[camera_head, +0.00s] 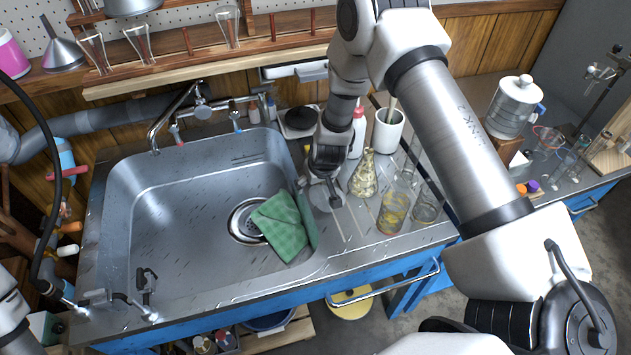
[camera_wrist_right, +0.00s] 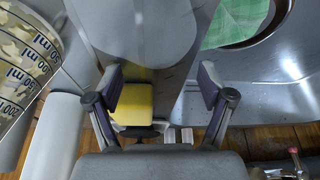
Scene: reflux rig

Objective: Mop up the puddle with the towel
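The green checked towel (camera_head: 280,226) lies crumpled in the sink, partly over the drain and against the sink's right wall. It also shows at the top of the right wrist view (camera_wrist_right: 238,20). My right gripper (camera_head: 328,190) points down over the steel counter just right of the sink, apart from the towel. In the right wrist view its fingers (camera_wrist_right: 162,90) are spread, with nothing held. A pale rounded patch (camera_head: 327,200) on the counter below it looks like the puddle; its outline is unclear.
A patterned flask (camera_head: 364,176), a beaker with yellowish contents (camera_head: 393,212) and other glassware stand close right of my right gripper. A white cup (camera_head: 388,130) is behind them. The steel sink (camera_head: 170,255) is otherwise open. A yellow block (camera_wrist_right: 133,104) shows beyond the fingers.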

